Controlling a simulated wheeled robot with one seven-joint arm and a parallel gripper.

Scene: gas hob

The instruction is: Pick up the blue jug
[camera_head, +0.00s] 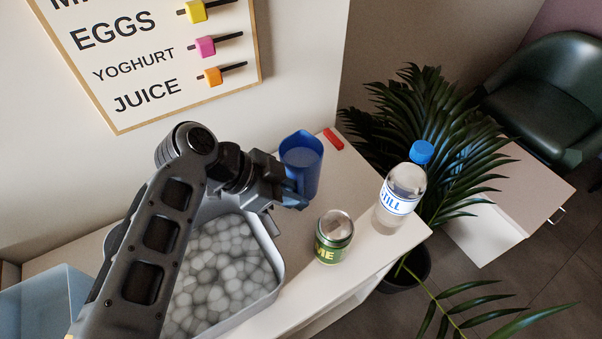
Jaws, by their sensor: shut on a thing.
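The blue jug (303,160) stands upright at the back of the white counter, near the wall. Its open rim faces up toward the camera. My gripper (292,194) reaches in from the left and is shut on the jug at its near left side. The fingers are dark and partly merge with the jug, so the exact contact is hard to see. I cannot tell whether the jug's base touches the counter.
A grey bin of pale balls (225,270) lies below my arm. A green-labelled can (333,238) and a blue-capped water bottle (400,192) stand to the right. A red block (333,139) lies behind the jug. A potted plant (440,140) stands beyond the counter (355,180).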

